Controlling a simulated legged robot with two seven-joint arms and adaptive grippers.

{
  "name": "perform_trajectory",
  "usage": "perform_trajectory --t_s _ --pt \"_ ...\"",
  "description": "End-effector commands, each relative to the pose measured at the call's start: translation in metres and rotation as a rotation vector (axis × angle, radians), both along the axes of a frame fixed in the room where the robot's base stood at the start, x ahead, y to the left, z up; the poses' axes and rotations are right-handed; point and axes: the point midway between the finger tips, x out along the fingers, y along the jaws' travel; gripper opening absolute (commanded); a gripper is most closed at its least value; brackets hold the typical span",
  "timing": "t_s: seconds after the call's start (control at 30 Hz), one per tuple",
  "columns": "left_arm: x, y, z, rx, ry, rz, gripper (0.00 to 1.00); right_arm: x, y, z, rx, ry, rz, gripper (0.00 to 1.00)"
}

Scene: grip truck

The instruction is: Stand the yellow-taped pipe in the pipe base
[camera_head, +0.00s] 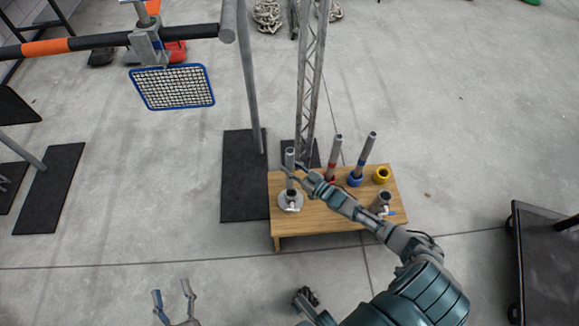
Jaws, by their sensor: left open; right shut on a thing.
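A wooden table (330,215) holds the pipes and bases. A grey upright pipe (290,157) is at its left end, above or in a pale round fitting (290,201); I cannot tell which. No yellow tape shows on it. My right gripper (291,176) is shut on this pipe and hides part of it. A yellow ring-shaped base (381,175) stands empty at the table's right back. A red-taped pipe (335,155) and a blue-taped pipe (366,150) stand to its left, the blue one in a blue base (355,180). My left gripper (173,291) is open and empty at the bottom left, away from the table.
A grey metal fitting (381,202) sits at the table's right front, by my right forearm. A metal truss (309,90) and an upright pole (249,80) rise behind the table. A dark cart (545,260) stands at right. Floor left of the table is mostly clear.

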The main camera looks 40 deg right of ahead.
Motion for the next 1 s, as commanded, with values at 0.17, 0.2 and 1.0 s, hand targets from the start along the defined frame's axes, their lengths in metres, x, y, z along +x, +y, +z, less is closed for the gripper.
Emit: perform_trajectory --t_s 0.17,0.2,1.0 --pt "-0.003 -0.003 0.015 -0.041 -0.132 0.001 0.62 -0.001 -0.002 -0.015 0.001 0.002 0.000 0.00" --pt "-0.005 -0.002 0.019 -0.052 -0.164 0.002 0.62 -0.001 -0.001 -0.017 0.001 0.002 0.000 0.00" --pt "-0.033 0.003 0.063 -0.165 -0.507 0.011 0.62 0.000 0.000 -0.037 -0.001 -0.002 0.000 0.00"
